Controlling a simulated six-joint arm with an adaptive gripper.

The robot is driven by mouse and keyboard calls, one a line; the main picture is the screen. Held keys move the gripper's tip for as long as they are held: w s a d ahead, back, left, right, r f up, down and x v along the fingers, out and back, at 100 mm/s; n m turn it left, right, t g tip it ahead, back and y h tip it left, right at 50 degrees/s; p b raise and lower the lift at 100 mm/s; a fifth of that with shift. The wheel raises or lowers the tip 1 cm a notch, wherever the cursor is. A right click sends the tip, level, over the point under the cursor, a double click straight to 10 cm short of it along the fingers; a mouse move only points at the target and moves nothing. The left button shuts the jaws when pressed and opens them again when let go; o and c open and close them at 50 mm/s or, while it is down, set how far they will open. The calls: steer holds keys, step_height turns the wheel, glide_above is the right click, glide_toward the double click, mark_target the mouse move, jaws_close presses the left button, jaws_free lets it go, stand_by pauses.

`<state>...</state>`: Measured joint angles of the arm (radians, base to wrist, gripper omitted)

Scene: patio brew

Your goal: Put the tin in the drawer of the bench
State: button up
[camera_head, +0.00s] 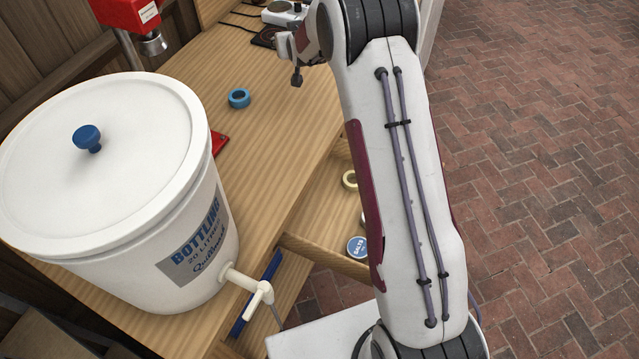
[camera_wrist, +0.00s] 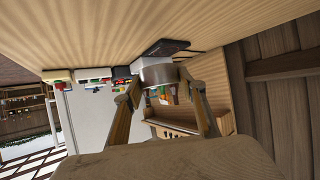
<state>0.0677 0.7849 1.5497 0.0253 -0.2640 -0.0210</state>
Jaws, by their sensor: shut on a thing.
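In the wrist view, my gripper (camera_wrist: 160,88) is shut on a grey, round metal tin (camera_wrist: 157,73), held between the fingertips. The tin is close to the pale wooden bench top, beside a flat black thing; whether it touches either is unclear. The drawer (camera_head: 322,254) of the bench stands open at lower centre, partly hidden behind my arm. In it are a round blue-topped container marked SALTS (camera_head: 357,247) and a cream ring (camera_head: 350,180).
A large white bottling bucket (camera_head: 95,200) with a tap (camera_head: 250,288) stands on the bench (camera_head: 230,60) at left. A blue tape ring (camera_head: 239,98) and a red item (camera_head: 219,141) lie on the bench. A red device (camera_head: 135,14) stands at the back. Brick paving is clear at right.

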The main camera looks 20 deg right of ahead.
steer(key=shift+s+a+f+m+h, duration=0.25)
steer(key=shift+s+a+m+h, duration=0.15)
steer(key=shift+s+a, duration=0.2)
steer(key=shift+s+d+f+m+g+h, duration=0.1)
steer(key=shift+s+f+m+h, duration=0.15)
steer(key=shift+s+m+h, duration=0.25)
steer(key=shift+s+a+f+m+g+h, duration=0.1)
steer(key=shift+s+f+m+h, duration=0.2)
steer(key=shift+s, duration=0.4)
steer(key=shift+s+d+f+m+g+h, duration=0.1)
steer(key=shift+s+f+m+h, duration=0.25)
steer(key=shift+s, duration=0.25)
steer(key=s+d+f+m+g+h, duration=0.2)
steer(key=s+d+f+m, duration=0.1)
steer(key=s, duration=0.7)
steer(key=s+d+f+m+g+h, duration=0.2)
steer(key=s+d+m+h, duration=0.1)
steer(key=s, duration=0.8)
steer(key=s+d+f+m+g+h, duration=0.2)
steer(key=s+d, duration=0.3)
steer(key=s, duration=0.6)
steer(key=shift+d+f+m+g, duration=0.2)
steer(key=shift+f+m+g, duration=0.2)
steer(key=shift+f+m, duration=0.4)
steer(key=shift+f, duration=0.2)
steer(key=shift+f, duration=2.8)
